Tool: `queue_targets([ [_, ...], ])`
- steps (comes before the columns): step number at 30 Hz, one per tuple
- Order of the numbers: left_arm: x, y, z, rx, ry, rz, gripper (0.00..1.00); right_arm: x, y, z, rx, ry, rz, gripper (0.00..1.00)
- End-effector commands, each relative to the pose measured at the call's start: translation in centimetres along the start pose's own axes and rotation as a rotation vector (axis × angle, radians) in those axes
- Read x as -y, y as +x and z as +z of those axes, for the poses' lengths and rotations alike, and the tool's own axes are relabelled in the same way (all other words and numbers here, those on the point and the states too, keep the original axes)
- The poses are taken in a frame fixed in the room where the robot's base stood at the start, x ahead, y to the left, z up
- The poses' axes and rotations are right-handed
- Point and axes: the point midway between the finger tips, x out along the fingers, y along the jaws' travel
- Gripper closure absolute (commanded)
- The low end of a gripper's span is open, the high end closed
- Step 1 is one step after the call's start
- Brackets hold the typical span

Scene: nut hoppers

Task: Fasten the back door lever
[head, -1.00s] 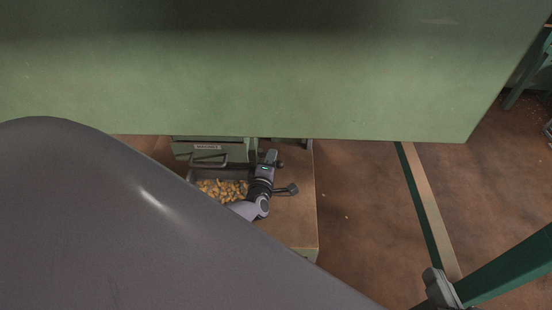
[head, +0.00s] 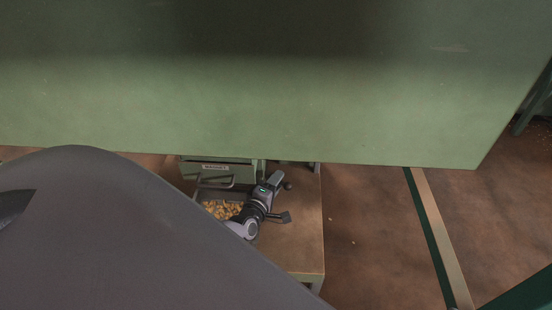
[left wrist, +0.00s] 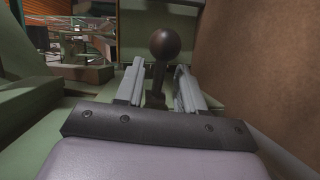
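The lever shows best in the left wrist view as a dark round knob (left wrist: 165,43) on an upright stalk (left wrist: 157,80). My left gripper (left wrist: 159,70) has its two grey fingers apart, one on each side of the stalk, with visible gaps. The knob stands above and beyond the fingertips. In the head view my left gripper (head: 276,180) is small and far below, beside the green hopper (head: 215,172), with a dark knob (head: 288,186) just right of it. Where the lever's lower end meets the door is hidden. My right gripper is not in view.
A large green panel (head: 250,110) fills the top of the head view. A tray of nuts (head: 222,210) lies left of my left gripper on a brown platform (head: 300,240). A brown surface (left wrist: 255,70) stands close on the right in the wrist view. Open floor (head: 370,230) lies right of the platform.

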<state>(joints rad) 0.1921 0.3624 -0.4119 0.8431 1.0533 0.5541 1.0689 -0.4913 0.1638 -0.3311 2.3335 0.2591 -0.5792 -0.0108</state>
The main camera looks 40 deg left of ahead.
Motion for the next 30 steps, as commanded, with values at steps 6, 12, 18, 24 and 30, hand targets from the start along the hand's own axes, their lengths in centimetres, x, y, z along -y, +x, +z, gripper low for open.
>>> queue_targets([
  [6,0.0,-0.6,0.0,0.001,0.000,-0.003,0.62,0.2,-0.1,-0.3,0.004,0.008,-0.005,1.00],
  [12,-0.2,-3.2,0.0,0.001,0.000,-0.003,0.62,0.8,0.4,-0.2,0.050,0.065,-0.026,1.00],
  [18,-0.2,-5.9,0.0,0.000,0.001,-0.002,0.62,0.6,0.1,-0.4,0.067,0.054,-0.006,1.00],
  [24,0.0,-7.1,0.0,0.000,0.000,-0.001,0.62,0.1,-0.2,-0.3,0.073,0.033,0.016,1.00],
  [30,0.0,-7.2,0.0,0.000,0.000,0.000,0.62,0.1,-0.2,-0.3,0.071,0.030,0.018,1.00],
])
